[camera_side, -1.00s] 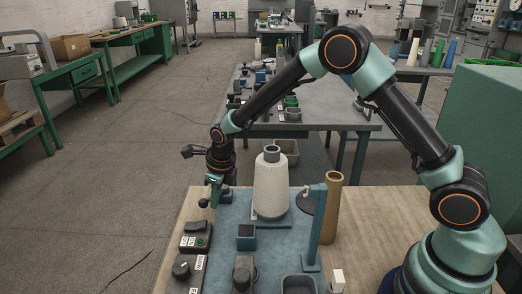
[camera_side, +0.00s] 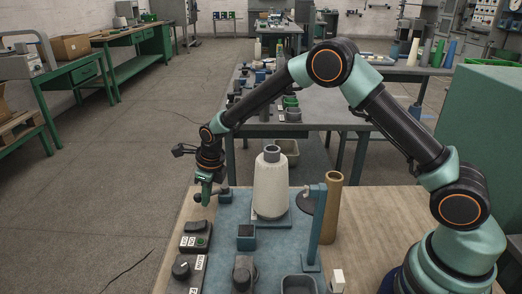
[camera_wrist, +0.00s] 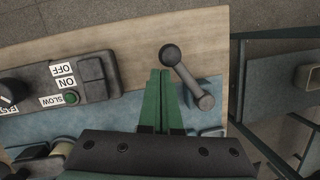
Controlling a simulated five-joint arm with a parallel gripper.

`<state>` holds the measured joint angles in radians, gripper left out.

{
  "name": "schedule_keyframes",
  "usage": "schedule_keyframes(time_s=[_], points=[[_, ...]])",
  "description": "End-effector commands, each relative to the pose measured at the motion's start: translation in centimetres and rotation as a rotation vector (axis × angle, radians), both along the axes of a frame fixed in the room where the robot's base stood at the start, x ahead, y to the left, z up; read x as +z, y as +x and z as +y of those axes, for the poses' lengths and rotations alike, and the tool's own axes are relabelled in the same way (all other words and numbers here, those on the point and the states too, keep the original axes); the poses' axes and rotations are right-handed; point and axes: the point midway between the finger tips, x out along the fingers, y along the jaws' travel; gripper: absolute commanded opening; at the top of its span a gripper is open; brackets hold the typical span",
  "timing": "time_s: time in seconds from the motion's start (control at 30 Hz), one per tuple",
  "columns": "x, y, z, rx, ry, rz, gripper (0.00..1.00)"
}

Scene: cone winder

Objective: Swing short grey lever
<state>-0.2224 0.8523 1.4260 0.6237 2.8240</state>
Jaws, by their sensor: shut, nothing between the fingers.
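The short grey lever (camera_wrist: 187,78) shows in the wrist view as a grey rod with a round knob at its upper left end and a thicker pivot end at lower right. In the side view its dark knob (camera_side: 197,198) is at the far left edge of the machine plate. My gripper (camera_wrist: 159,73) has its two green fingers shut together with nothing between them. The fingertips lie just left of the rod, below the knob; I cannot tell if they touch it. In the side view my gripper (camera_side: 206,200) points down beside the knob and hides part of the lever.
A control box (camera_wrist: 75,80) with OFF, ON and SLOW labels and a green button stands left of my fingers. In the side view a pale yarn cone (camera_side: 271,187), a blue post (camera_side: 316,228) and a brown tube (camera_side: 332,205) stand to the right. Floor lies beyond the bench edge.

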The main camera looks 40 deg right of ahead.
Motion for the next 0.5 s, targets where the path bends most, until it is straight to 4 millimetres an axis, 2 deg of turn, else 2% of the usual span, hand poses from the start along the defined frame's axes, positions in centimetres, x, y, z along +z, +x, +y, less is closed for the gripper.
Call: schedule_keyframes(time_s=[0.27, 0.37, 0.5], points=[[0.4, -0.1, 0.0, 0.000, 0.001, -0.001, 0.00], [1.4, -0.3, -0.1, 0.000, 0.000, -0.002, 0.00], [3.7, -0.8, -0.2, 0.000, 0.001, -0.004, 0.00]])
